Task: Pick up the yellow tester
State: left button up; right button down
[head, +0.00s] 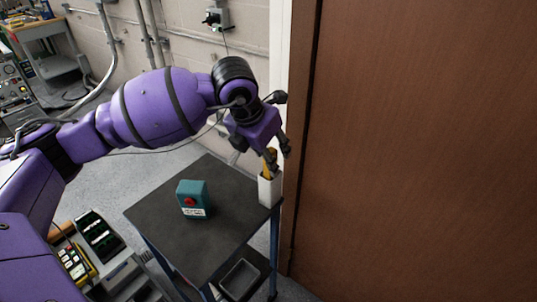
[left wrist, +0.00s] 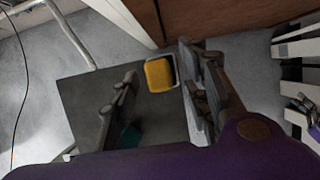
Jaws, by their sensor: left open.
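The yellow tester (head: 267,159) stands upright in a white holder (head: 266,191) at the right corner of the dark cart top. In the left wrist view the tester's yellow top (left wrist: 159,74) shows between my two fingers. My left gripper (head: 279,158) points down over the holder. Its fingers are open and spread on either side of the tester; I cannot tell whether either one touches it. The lower part of the tester is hidden inside the holder. My right gripper is not in view.
A teal box with a red button (head: 192,200) stands on the cart top (head: 150,208). A brown door (head: 415,140) and white frame stand close to the right of the holder. A grey bin (head: 240,278) sits below. The cart top's middle is mostly clear.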

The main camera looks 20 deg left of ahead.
pick_arm(q)
jog(key=shift+x, duration=1.1)
jog(key=shift+r, duration=0.1)
grip_shut()
